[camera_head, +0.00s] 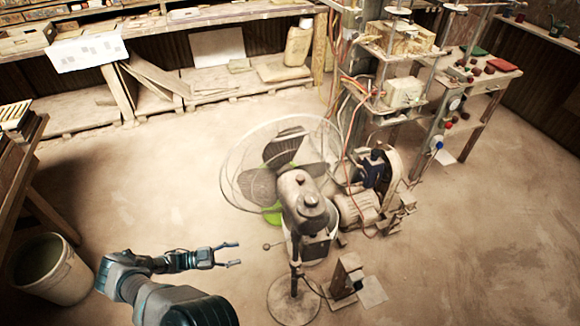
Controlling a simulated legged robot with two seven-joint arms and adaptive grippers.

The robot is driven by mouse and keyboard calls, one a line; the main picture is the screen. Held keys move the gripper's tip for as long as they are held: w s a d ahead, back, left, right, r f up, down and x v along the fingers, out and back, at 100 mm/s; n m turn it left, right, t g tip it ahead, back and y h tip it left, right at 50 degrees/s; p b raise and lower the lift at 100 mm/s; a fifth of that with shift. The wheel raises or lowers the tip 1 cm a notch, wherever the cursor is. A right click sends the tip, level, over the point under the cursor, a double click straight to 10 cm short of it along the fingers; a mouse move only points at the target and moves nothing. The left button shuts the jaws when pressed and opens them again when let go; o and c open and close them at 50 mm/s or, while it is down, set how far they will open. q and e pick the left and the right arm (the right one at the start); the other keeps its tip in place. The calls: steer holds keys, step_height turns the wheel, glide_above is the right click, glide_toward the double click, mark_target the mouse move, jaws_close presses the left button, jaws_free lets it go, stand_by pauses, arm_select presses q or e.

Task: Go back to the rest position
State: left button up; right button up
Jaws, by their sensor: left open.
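My left gripper (234,254) is in the lower middle of the head view, at the end of my dark teal arm, which comes in from the lower left. Its two thin fingers are spread apart and point right, with nothing between them. It is left of a standing fan (304,205) and appears apart from it. My right gripper is not in view.
The fan has a round wire cage and a round base on the floor. Behind it stands a machine with a motor (357,208), hoses and shelves. A bucket (52,270) is at lower left, below a wooden table (22,150). Open floor (150,190) lies left of the fan.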

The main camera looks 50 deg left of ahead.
arm_select(q)
steer(key=d+f+n+g+y+p, duration=0.2)
steer(key=d+f+g+y, duration=0.15)
steer(key=d+f, duration=0.5)
steer(key=d+f+n+g+y+p, duration=0.1)
steer(key=d+f+n+g+y, duration=0.25)
steer(key=f, duration=0.85)
steer(key=s+d+f+g, duration=0.1)
steer(key=d+g, duration=0.1)
steer(key=d, duration=0.5)
steer(key=s+d+f+g+p, duration=0.1)
steer(key=d+g, duration=0.1)
steer(key=d, duration=0.5)
steer(key=s+d+f+g+y+p, duration=0.1)
steer(key=s+d+f+g, duration=0.1)
steer(key=d, duration=0.5)
steer(key=shift+g, duration=0.5)
steer(key=shift+s+a, duration=0.15)
steer(key=shift+c, duration=1.1)
steer(key=shift+s, duration=0.1)
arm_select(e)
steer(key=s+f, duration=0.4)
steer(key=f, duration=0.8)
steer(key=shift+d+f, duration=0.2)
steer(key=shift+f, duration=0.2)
